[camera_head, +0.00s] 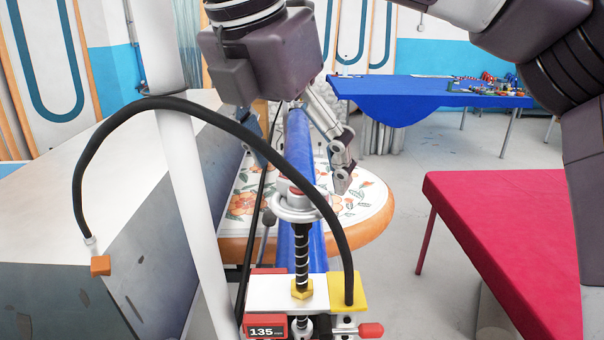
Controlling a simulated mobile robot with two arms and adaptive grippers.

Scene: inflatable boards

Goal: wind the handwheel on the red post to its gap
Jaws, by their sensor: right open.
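The handwheel (282,213) is a pale ring with a red-topped hub. It sits on an upright black threaded screw (302,255) with a brass nut at its foot. Below is a white plate (275,291) with red parts and a red display (265,331) reading 135. A full red post is not clearly seen, and I cannot make out the gap. My right gripper (299,170) points down, its fingers spread above and behind the handwheel in the picture. It looks empty and apart from the wheel. My left gripper is not in view.
A blue tube (299,145) runs behind the wheel. A flower-patterned board with an orange rim (345,239) lies behind. A black hose (190,104) arches across the left foreground. A red table (510,215) stands right and a blue table (420,92) farther back, with bare floor between.

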